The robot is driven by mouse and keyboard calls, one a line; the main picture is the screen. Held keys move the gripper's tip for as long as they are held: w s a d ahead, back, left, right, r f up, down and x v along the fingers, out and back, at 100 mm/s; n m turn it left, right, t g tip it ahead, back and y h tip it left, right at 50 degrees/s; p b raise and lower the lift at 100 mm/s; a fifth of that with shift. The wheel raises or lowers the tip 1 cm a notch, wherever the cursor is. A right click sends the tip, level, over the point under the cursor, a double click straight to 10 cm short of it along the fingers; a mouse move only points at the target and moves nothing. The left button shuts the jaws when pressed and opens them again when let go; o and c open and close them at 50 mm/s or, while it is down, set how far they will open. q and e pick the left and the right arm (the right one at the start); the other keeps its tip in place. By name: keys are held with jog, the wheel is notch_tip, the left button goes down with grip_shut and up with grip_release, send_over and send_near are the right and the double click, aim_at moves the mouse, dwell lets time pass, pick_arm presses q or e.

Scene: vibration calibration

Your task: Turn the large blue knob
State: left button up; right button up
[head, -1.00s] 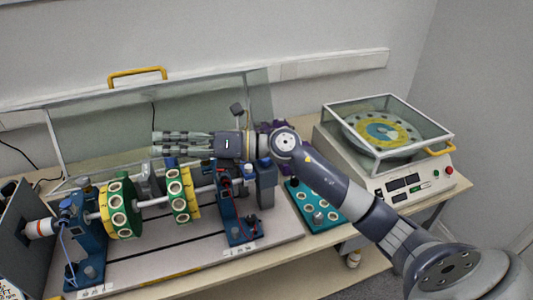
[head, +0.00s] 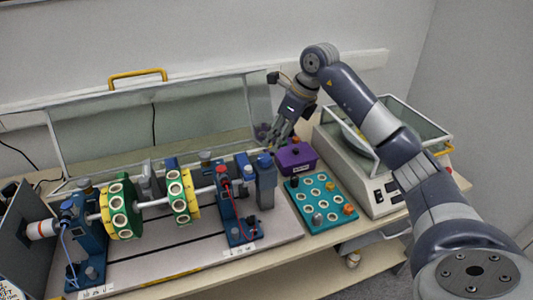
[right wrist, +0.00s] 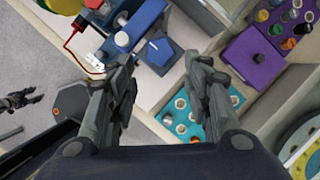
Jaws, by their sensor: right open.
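A rounded blue knob (head: 264,158) tops the blue post at the right end of the shaft rig in the head view. I take it for the large blue knob. In the right wrist view a grey-blue top (right wrist: 160,47) seems to be the same part. My right gripper (head: 275,146) hangs fingers-down just above and behind the knob, open and empty. In the right wrist view its two fingers (right wrist: 160,75) are spread with a clear gap, apart from the knob. A dark finger-like shape (right wrist: 20,99) at the left edge there may be my left gripper; its jaws are unclear.
A purple box (head: 297,158) and a teal holed board (head: 320,222) stand right of the post. A clear-lidded machine (head: 385,180) is further right, partly behind my arm. A clear raised cover (head: 100,145) stands behind the rig. A red wire (right wrist: 80,30) runs near the post.

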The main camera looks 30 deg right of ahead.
aim_at(265, 157)
jog(key=p+x, duration=0.2)
jog(key=x, duration=0.5)
jog(key=shift+w+a+f, duration=0.1)
jog(key=shift+f, duration=0.05)
jog(key=shift+w+a+f, duration=0.1)
jog(key=shift+w+f, duration=0.1)
jog(key=shift+f, duration=0.45)
jog(key=c, duration=0.8)
